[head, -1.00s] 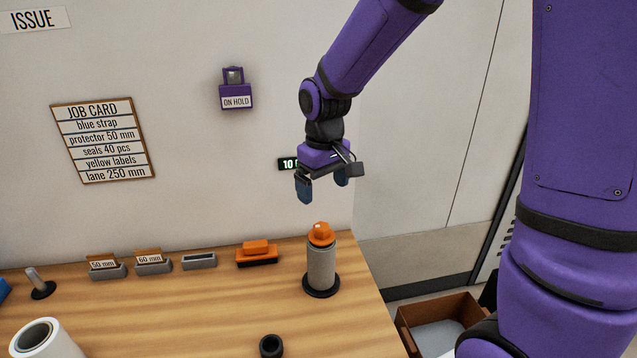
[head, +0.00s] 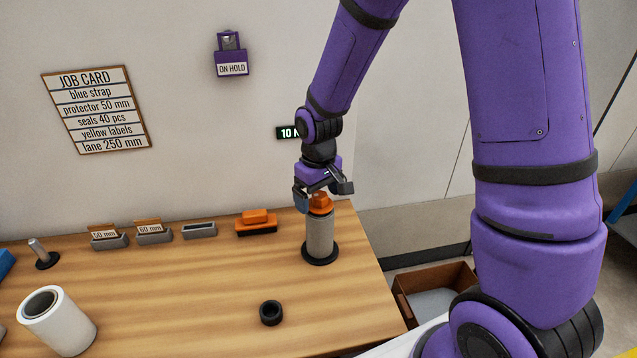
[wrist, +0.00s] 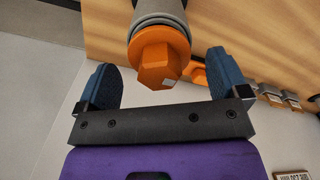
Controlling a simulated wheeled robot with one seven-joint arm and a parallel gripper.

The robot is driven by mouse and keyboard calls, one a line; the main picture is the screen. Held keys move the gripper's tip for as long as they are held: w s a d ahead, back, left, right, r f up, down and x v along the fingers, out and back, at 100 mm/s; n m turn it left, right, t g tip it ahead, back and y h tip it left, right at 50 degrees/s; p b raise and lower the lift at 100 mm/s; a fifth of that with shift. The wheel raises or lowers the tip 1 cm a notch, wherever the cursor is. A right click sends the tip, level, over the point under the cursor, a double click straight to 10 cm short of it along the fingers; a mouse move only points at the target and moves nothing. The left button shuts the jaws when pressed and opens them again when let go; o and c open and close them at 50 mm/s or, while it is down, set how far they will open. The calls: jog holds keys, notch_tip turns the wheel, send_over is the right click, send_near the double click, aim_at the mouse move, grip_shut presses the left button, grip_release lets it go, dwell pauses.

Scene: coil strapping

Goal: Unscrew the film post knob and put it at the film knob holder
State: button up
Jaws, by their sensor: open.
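The film post is a grey cylinder (head: 320,236) standing upright on a dark round base at the right end of the bench. The orange film post knob (head: 321,203) sits on its top; in the wrist view the knob (wrist: 156,62) shows a faceted cap with a small pale mark. My gripper (head: 319,196) is just above the post, pointing down. In the wrist view its two blue fingers (wrist: 163,78) are spread on either side of the knob, with a gap on each side. I cannot tell which fitting is the film knob holder; a dark ring (head: 271,313) lies on the bench in front.
An orange tool (head: 256,221), an empty grey slot block (head: 199,231) and two card holders (head: 153,232) line the bench back. A white roll (head: 58,320) stands front left. A brown box (head: 436,292) is beyond the bench's right edge.

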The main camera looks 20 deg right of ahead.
jog(key=shift+f, duration=0.25)
jog(key=c, duration=1.3)
jog(key=shift+o, duration=0.2)
jog(key=n, duration=0.4)
jog(key=shift+s, duration=0.1)
jog(key=n, duration=0.4)
jog(key=shift+a, duration=0.1)
jog(key=n, duration=0.4)
jog(key=shift+s, duration=0.1)
jog(key=n, duration=0.4)
jog(key=shift+s, duration=0.1)
